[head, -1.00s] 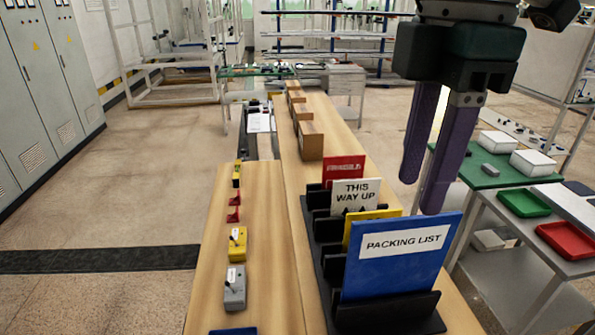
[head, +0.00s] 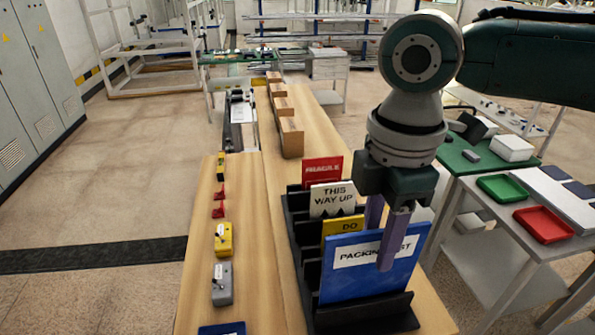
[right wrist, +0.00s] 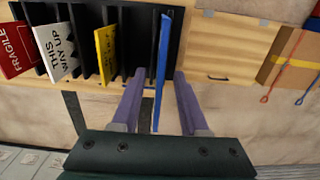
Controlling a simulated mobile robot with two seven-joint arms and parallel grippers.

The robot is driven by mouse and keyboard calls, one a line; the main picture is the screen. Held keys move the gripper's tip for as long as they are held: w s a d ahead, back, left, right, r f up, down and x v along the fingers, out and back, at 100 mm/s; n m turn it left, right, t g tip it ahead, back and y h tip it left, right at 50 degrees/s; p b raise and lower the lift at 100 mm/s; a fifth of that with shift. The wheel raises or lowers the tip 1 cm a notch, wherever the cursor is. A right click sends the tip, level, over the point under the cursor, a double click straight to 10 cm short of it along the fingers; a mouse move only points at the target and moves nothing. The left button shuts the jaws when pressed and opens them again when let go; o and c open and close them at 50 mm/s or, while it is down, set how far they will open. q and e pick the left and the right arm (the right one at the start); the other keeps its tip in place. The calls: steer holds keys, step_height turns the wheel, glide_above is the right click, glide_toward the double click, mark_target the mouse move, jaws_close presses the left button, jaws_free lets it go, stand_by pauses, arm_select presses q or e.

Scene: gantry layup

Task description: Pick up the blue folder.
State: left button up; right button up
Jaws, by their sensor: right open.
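The blue folder (head: 345,275), labelled PACKING LIST, stands upright in the front slot of a black rack (head: 300,255) on the wooden bench. My right gripper (head: 384,240) points down at the folder's upper right part, and one purple finger covers part of its label. In the right wrist view the blue folder (right wrist: 161,70) shows edge-on between the two open fingers of my right gripper (right wrist: 155,90), with gaps on both sides. My left gripper is not in view.
Behind the blue folder the rack holds a yellow card (head: 342,224), a white THIS WAY UP card (head: 332,199) and a red FRAGILE card (head: 321,170). Cardboard boxes (head: 291,137) stand farther back. A side table with a red tray (head: 543,225) is at right.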

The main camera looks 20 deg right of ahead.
steer(key=shift+c, duration=0.3)
jaws_close()
stand_by(1.1)
